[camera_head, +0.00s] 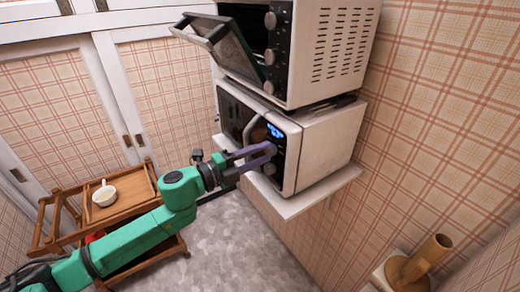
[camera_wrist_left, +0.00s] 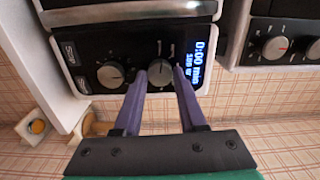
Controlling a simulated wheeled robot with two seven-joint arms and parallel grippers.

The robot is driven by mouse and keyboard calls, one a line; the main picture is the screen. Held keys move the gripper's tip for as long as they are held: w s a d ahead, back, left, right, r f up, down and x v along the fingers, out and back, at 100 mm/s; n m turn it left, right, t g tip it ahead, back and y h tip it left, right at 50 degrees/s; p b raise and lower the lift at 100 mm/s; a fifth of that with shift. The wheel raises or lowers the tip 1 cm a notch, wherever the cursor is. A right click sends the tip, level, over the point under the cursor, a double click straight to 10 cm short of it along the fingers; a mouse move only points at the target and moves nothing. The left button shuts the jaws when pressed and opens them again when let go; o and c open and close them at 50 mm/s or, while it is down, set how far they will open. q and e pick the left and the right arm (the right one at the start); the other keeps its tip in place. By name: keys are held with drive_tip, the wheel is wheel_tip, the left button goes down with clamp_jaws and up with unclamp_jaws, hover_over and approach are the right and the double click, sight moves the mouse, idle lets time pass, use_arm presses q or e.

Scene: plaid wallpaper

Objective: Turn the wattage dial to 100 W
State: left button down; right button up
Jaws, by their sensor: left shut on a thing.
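The white microwave (camera_head: 325,140) stands on a wall shelf, its front panel facing left. Its panel has a lit blue display (camera_head: 275,130) and two round dark dials. In the left wrist view the display (camera_wrist_left: 196,62) reads 0:00 min, with a smaller wattage line too blurred to read surely. My left gripper (camera_head: 270,150), with purple fingers, reaches the panel. In the wrist view its fingertips (camera_wrist_left: 159,82) are shut on the dial nearer the display (camera_wrist_left: 161,70). The other dial (camera_wrist_left: 111,75) is free beside the fingers. The dial labels are unreadable. My right gripper is out of view.
A toaster oven (camera_head: 335,50) sits on the microwave, its door (camera_head: 222,42) hanging open above my left gripper. The floor (camera_head: 235,240) between cart and shelf (camera_head: 305,195) is clear.

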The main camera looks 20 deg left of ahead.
use_arm(q)
drive_tip(key=shift+n+p, duration=0.35)
drive_tip(key=shift+n, duration=0.45)
drive_tip(key=shift+c, duration=2.3)
unclamp_jaws()
drive_tip(key=shift+s+a+f+b, duration=0.25)
drive_tip(key=shift+s+a+b, duration=0.05)
drive_tip(key=shift+s+a, duration=0.05)
drive_tip(key=b+v, duration=0.2)
drive_tip(key=v, duration=1.1)
drive_tip(key=shift+s+r, duration=0.2)
drive_tip(key=shift+s, duration=0.1)
